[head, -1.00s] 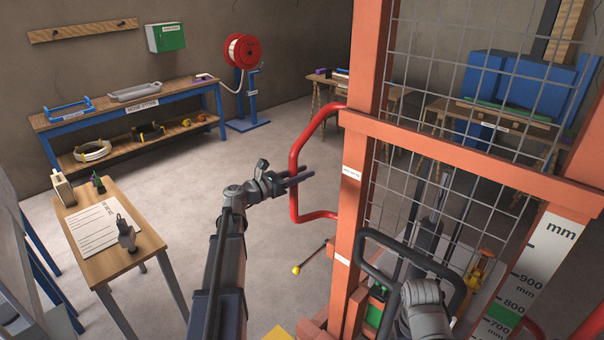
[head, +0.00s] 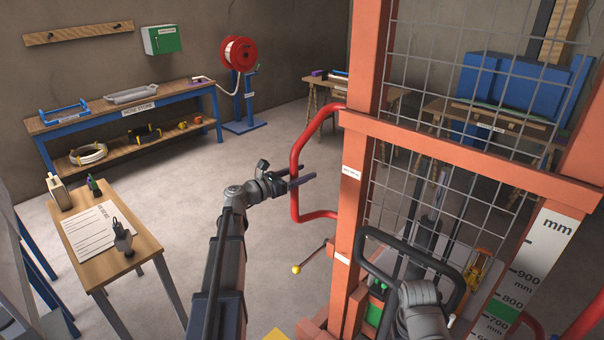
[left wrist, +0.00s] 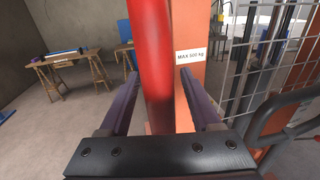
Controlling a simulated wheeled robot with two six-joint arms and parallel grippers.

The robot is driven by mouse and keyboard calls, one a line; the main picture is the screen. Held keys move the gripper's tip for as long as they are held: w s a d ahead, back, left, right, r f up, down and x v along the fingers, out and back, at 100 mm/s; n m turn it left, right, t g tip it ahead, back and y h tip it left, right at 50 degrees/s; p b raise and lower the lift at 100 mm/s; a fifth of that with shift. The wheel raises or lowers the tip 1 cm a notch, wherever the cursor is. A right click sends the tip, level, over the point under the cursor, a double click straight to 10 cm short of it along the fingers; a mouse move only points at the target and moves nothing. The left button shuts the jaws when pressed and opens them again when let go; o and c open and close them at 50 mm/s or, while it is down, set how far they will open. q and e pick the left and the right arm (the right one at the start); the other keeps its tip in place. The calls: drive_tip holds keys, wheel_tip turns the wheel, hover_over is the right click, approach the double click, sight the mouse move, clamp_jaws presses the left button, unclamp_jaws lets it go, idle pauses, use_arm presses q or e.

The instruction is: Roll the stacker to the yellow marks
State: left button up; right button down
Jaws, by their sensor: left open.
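The stacker is an orange frame (head: 455,155) with wire mesh and a red side handle (head: 298,160). It fills the right half of the head view, with a black loop handle (head: 368,258) in front. My left gripper (head: 303,179) is open at the red handle. In the left wrist view the red bar (left wrist: 148,60) stands between the open purple fingers (left wrist: 160,85), with visible gaps at the sides. My right arm reaches the black loop, but its fingers do not show. A yellow patch (head: 277,334) shows at the bottom edge; I cannot tell whether it is a floor mark.
A small table (head: 137,243) with a paper stands at the left. A blue workbench (head: 85,122) and a red hose reel (head: 239,54) are at the back wall. Wooden tables (head: 487,126) stand behind the mesh. Grey floor (head: 170,195) lies open between them.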

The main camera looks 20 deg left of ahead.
sight(291, 177)
use_arm(q)
drive_tip(key=v, duration=0.7)
drive_tip(key=shift+s+a, duration=0.2)
drive_tip(key=shift+s, duration=0.15)
